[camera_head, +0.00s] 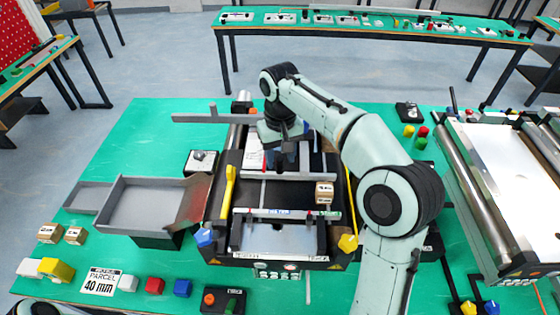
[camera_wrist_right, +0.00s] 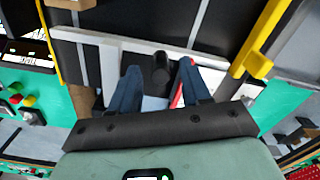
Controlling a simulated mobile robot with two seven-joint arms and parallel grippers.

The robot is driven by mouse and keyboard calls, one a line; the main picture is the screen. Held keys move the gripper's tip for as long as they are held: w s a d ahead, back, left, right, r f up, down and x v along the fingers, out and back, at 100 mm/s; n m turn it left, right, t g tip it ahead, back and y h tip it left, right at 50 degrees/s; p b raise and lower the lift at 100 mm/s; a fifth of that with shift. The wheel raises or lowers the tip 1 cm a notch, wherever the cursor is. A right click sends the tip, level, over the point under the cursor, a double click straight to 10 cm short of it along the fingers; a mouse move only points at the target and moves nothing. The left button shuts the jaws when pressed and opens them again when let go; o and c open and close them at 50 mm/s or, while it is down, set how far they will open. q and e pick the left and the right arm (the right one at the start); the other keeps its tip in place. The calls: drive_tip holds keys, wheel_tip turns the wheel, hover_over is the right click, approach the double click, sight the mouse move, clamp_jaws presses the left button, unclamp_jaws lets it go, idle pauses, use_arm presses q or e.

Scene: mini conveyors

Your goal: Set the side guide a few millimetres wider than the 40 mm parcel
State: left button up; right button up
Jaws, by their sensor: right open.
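The mini conveyor (camera_head: 238,160) stands on the green table, with a dark belt and blue and yellow knobs at its front corners. A small cardboard parcel (camera_head: 324,192) sits on its right side. A light grey rail (camera_head: 285,177), which looks like the side guide, lies across the belt below my right gripper (camera_head: 284,152). In the right wrist view my right gripper (camera_wrist_right: 160,70) is open, with a black knob (camera_wrist_right: 161,68) between its two fingers; I cannot tell whether they touch it. A card (camera_head: 101,282) reads "PARCEL 40 mm". My left gripper is not in view.
A grey tray (camera_head: 148,204) stands left of the conveyor. A yellow bracket (camera_head: 229,190) rises at its left edge. Cardboard boxes (camera_head: 74,235), coloured blocks (camera_head: 154,286) and a control box (camera_head: 223,300) lie along the front. Another conveyor (camera_head: 500,160) stands on the right.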

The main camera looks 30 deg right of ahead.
drive_tip(key=shift+f, duration=1.25)
clamp_jaws()
drive_tip(key=shift+s+a+f, duration=0.1)
drive_tip(key=shift+s+a, duration=0.05)
drive_tip(key=shift+s, duration=0.05)
drive_tip(key=s+a, duration=0.1)
drive_tip(key=s+a+b, duration=0.1)
drive_tip(key=s, duration=0.1)
drive_tip(key=s+a+b, duration=0.1)
drive_tip(key=s, duration=0.1)
drive_tip(key=shift+s, duration=0.1)
drive_tip(key=shift+w+d, duration=0.1)
drive_tip(key=shift+w, duration=0.2)
unclamp_jaws()
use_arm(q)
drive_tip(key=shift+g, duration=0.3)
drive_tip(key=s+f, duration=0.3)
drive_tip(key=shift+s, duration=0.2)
